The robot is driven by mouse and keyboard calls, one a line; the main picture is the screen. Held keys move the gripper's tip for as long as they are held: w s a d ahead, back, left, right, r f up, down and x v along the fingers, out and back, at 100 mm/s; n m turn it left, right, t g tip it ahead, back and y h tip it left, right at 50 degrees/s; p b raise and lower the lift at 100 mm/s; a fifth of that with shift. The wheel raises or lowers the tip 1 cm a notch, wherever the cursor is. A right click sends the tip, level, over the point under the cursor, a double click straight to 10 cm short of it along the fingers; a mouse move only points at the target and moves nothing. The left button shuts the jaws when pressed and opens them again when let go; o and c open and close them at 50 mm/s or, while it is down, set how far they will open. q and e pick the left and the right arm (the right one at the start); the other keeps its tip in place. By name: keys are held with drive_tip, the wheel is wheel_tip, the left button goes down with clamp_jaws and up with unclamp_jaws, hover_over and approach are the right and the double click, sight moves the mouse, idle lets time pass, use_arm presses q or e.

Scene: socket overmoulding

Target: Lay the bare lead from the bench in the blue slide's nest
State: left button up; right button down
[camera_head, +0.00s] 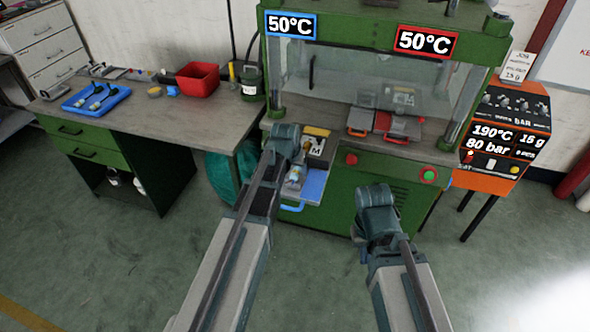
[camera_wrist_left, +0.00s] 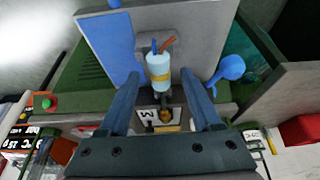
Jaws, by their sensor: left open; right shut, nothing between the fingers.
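The blue slide (camera_head: 314,187) sticks out at the front left of the green press, with a blue handle below it. It also shows in the left wrist view (camera_wrist_left: 107,42). A pale lead (camera_wrist_left: 158,70) with a yellow band and blue and red-brown wire ends lies over the slide's grey nest part; it also shows in the head view (camera_head: 295,174). Whether it is fully seated I cannot tell. My left gripper (camera_wrist_left: 162,84) is open, one finger on each side of the lead. My right gripper (camera_head: 376,215) is shut and empty in front of the press.
A blue tray (camera_head: 76,104) with dark pieces and a red bin (camera_head: 198,78) stand on the bench (camera_head: 150,116). A red-handled slide (camera_head: 398,139) sits inside the press. An orange machine (camera_head: 490,184) stands at right. Floor between is clear.

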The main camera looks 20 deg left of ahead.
use_arm(q)
drive_tip(key=p+v, duration=1.2)
drive_tip(key=v, duration=0.2)
drive_tip(key=shift+p, duration=0.4)
drive_tip(key=shift+w+f, duration=0.1)
drive_tip(key=s+d+f+m+g, duration=0.1)
drive_tip(key=s+d+g, duration=0.1)
drive_tip(key=s+d, duration=0.4)
drive_tip(key=s+d+f+m+g+y, duration=0.1)
drive_tip(key=s+d+m+g, duration=0.1)
drive_tip(key=s+d, duration=0.5)
drive_tip(key=s+g, duration=0.1)
drive_tip(key=s, duration=0.5)
drive_tip(key=shift+d+y, duration=0.25)
drive_tip(key=shift+y, duration=0.05)
drive_tip(key=shift+w, duration=0.1)
drive_tip(key=shift+c, duration=0.2)
idle(0.6)
